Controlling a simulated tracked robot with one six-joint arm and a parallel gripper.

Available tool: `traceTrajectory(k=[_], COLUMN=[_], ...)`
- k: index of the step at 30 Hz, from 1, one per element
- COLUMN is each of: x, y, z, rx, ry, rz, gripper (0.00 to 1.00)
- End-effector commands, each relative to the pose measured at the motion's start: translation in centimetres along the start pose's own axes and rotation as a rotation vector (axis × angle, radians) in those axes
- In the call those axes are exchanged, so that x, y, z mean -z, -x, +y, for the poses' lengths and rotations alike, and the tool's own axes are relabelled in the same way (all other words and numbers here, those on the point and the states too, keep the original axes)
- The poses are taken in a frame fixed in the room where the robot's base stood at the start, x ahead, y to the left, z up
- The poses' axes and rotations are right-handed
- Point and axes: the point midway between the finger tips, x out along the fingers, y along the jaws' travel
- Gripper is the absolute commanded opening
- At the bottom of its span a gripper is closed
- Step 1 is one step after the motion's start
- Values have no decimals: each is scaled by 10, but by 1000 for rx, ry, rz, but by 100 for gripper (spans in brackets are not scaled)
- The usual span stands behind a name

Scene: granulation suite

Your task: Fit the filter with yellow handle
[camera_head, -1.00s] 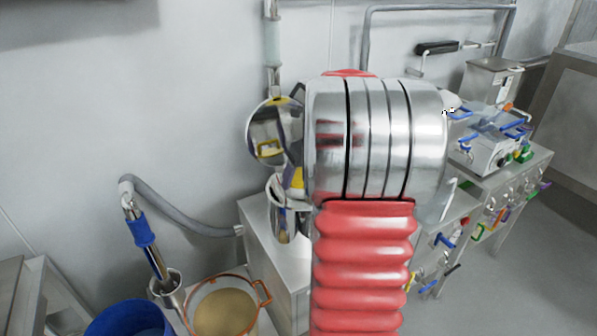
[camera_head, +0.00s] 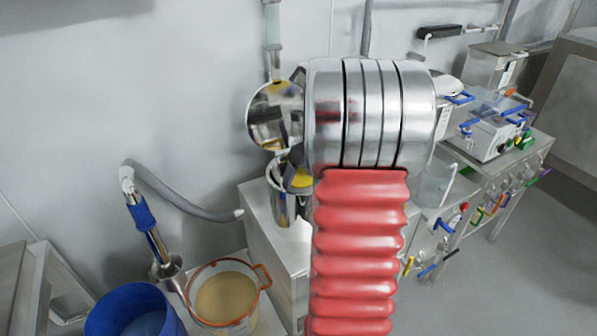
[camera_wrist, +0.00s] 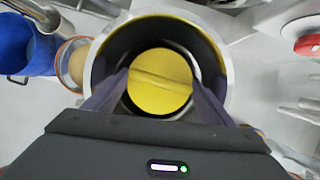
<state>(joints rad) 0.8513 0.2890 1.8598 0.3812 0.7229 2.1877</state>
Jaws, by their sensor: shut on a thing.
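My gripper (camera_wrist: 160,88) shows in the wrist view, its two dark fingers reaching into a round metal housing (camera_wrist: 97,82). They are shut on the filter with yellow handle (camera_wrist: 160,65), which shows as a yellow disc with a bar across it. The filter lies within the housing's round opening, and a dark ring shows around it. How deep it sits I cannot tell. In the head view the housing (camera_head: 279,205) stands behind my arm, with a yellow part at its mouth and a shiny round lid (camera_head: 268,108) open above it.
A blue bucket (camera_head: 112,308) and a pan of tan powder (camera_head: 226,297) stand at the lower left. A hose with a blue grip (camera_head: 140,230) hangs beside them. A bench with colored-handled tools (camera_head: 500,177) stands at right. The floor at lower right is clear.

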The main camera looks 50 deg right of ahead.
Motion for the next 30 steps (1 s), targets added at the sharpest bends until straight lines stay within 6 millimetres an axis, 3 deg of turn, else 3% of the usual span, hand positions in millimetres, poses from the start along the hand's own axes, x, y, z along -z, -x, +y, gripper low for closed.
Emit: traceTrajectory(k=[15, 28, 29, 30], x=[10, 12, 12, 12], y=[-25, -29, -29, -29], z=[0, 0, 0, 0], rx=[0, 0, 0, 0], ry=[0, 0, 0, 0], rz=[0, -1, 0, 0], gripper=[51, 51, 77, 80])
